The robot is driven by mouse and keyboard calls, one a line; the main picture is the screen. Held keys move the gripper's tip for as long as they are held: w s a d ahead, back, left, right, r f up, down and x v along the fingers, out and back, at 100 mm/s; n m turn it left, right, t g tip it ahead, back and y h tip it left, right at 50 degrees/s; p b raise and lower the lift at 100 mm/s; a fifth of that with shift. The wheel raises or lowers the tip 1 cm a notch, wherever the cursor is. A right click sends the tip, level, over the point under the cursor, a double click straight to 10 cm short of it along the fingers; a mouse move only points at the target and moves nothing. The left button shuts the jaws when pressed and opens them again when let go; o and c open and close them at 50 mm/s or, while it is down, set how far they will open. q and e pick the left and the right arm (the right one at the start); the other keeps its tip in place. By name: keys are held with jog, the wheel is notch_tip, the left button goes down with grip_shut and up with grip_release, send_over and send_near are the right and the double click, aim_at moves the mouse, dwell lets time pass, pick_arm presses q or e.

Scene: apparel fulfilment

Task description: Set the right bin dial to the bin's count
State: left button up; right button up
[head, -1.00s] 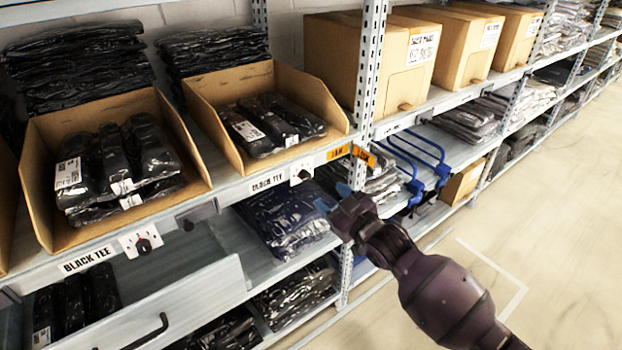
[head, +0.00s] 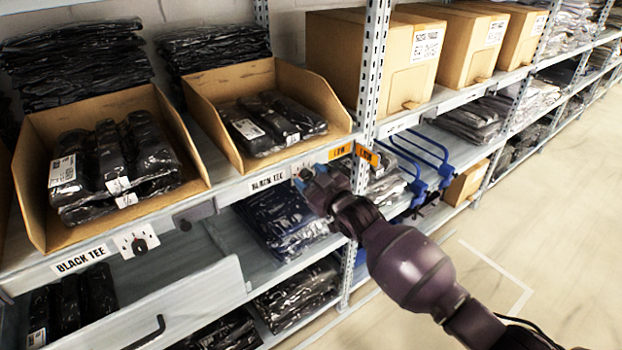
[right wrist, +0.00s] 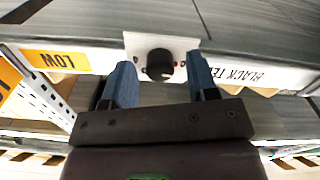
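The right bin (head: 203,108) is an open cardboard bin holding several black bagged tees (head: 268,122). Below it, the shelf edge carries a "BLACK TEE" label (head: 268,181) and a small white dial plate. In the head view my right gripper (head: 309,177) covers most of that dial. In the right wrist view the black round dial (right wrist: 160,64) sits on its white plate (right wrist: 142,42). My right gripper (right wrist: 160,82) is open, with one blue finger on each side of the dial. I cannot tell whether the fingers touch it. The dial's setting is not readable. My left gripper is not in view.
A left bin (head: 32,185) of black tees has its own dial (head: 138,242). Orange "LOW" tags (head: 340,152) and a metal upright (head: 372,70) stand right of my gripper. Blue rails (head: 425,150) stick out farther right. An open drawer (head: 200,300) is below. The aisle floor is clear.

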jog(key=c, duration=0.9)
jog(key=shift+o, duration=0.2)
jog(key=shift+m, duration=0.4)
jog(key=m, duration=0.2)
jog(key=shift+m, duration=0.4)
jog(key=shift+m+p, duration=0.3)
jog(key=shift+m, duration=1.8)
jog(key=shift+f, duration=0.1)
jog(key=o, duration=0.9)
